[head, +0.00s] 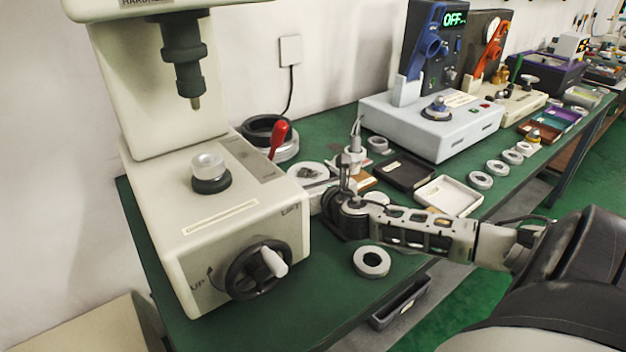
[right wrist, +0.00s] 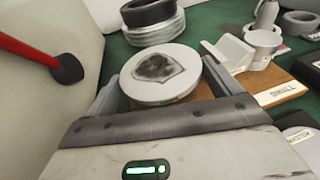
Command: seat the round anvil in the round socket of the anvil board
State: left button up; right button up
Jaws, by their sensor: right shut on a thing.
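The round anvil, a pale grey disc with a dark rough patch on its top face, sits between the fingers of my right gripper (right wrist: 162,82). In the right wrist view the anvil (right wrist: 178,88) is gripped from both sides. In the head view the anvil (head: 303,172) and my right gripper (head: 322,188) are just right of the large tester. The wooden anvil board (right wrist: 284,86) lies under and beyond the anvil, with a V-shaped piece on it and a label. The round socket is hidden, and I cannot tell whether the anvil touches the board. My left gripper is out of view.
The large cream tester (head: 240,215) with a red lever (head: 278,138) stands close on the left. Stacked dark and light rings (head: 272,138) are behind. A black tray (head: 405,172) and a white tray (head: 447,196) lie right. A loose ring (head: 371,262) lies in front.

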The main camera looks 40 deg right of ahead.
jog(key=shift+f+b, duration=0.45)
jog(key=shift+r+p, duration=0.3)
jog(key=shift+p, duration=0.15)
jog(key=shift+r+p, duration=0.3)
jog(key=shift+p, duration=0.05)
dwell(0.8)
jog(key=shift+p, duration=0.4)
dwell(0.6)
jog(key=shift+f+b, duration=0.55)
jog(key=shift+f, duration=0.05)
jog(key=shift+r+p, duration=0.1)
jog(key=shift+p, duration=0.2)
jog(key=shift+r+p, duration=0.5)
dwell(0.3)
